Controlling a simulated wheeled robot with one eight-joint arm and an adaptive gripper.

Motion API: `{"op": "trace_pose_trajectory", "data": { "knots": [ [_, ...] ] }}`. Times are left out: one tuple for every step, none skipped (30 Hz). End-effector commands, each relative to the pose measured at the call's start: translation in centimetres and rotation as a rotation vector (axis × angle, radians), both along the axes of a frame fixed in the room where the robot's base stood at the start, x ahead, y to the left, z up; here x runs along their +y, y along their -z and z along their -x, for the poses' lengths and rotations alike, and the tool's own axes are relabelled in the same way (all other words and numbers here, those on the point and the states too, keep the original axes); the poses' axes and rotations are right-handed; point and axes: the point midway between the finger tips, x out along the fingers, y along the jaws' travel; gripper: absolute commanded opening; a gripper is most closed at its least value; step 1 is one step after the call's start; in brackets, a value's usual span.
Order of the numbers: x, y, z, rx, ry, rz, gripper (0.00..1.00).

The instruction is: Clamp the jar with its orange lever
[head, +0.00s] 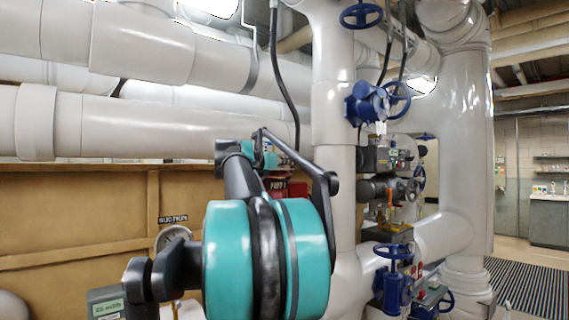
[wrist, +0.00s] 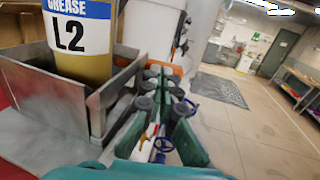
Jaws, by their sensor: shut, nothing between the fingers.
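The jar (wrist: 82,68) shows in the wrist view at the upper left, with an amber body and a white and blue label reading GREASE L2. It stands upright within a grey metal holder (wrist: 99,98), and its top is cut off by the frame. My gripper (wrist: 166,76) is in the wrist view to the right of the holder, shut with nothing between its green fingers. A small orange part (wrist: 177,70), possibly the lever, shows just beyond the fingertips and is partly hidden by them. I cannot tell whether they touch. In the head view my arm hides the jar.
In the head view, large white pipes (head: 190,125) fill the left and middle. Blue valve wheels (head: 361,15) stick out from the pipework at the right. A striped mat (head: 530,288) lies on the floor. In the wrist view, open floor (wrist: 262,118) extends to the right.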

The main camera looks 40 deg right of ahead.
Motion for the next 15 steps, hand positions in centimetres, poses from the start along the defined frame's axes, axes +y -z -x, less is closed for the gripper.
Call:
{"op": "trace_pose_trajectory", "data": {
  "knots": [
    [-0.4, 0.0, 0.4, 0.000, -0.028, 0.000, 0.00],
    [-0.6, 0.0, 0.4, 0.000, -0.051, 0.000, 0.00],
    [-0.8, 0.0, 0.5, 0.000, -0.082, 0.000, 0.00],
    [-1.0, 0.0, 0.6, 0.000, -0.106, 0.000, 0.00],
    [-1.2, 0.0, 0.6, 0.000, -0.129, 0.000, 0.00],
    [-1.4, 0.0, 0.6, 0.000, -0.159, 0.000, 0.00],
    [-1.5, 0.0, 0.7, 0.000, -0.179, 0.000, 0.00],
    [-1.7, 0.0, 0.7, 0.000, -0.200, 0.000, 0.00],
    [-1.9, 0.0, 0.7, 0.000, -0.227, 0.000, 0.00],
    [-2.0, 0.0, 0.7, 0.000, -0.246, 0.000, 0.00],
    [-2.1, 0.0, 0.7, 0.000, -0.265, 0.000, 0.00],
    [-2.3, 0.0, 0.7, 0.000, -0.289, 0.000, 0.00],
    [-2.5, 0.0, 0.7, 0.000, -0.307, 0.000, 0.00],
    [-2.5, 0.0, 0.5, 0.000, -0.312, 0.000, 0.00],
    [-2.6, 0.0, 0.4, 0.000, -0.311, 0.000, 0.00]
  ]
}}
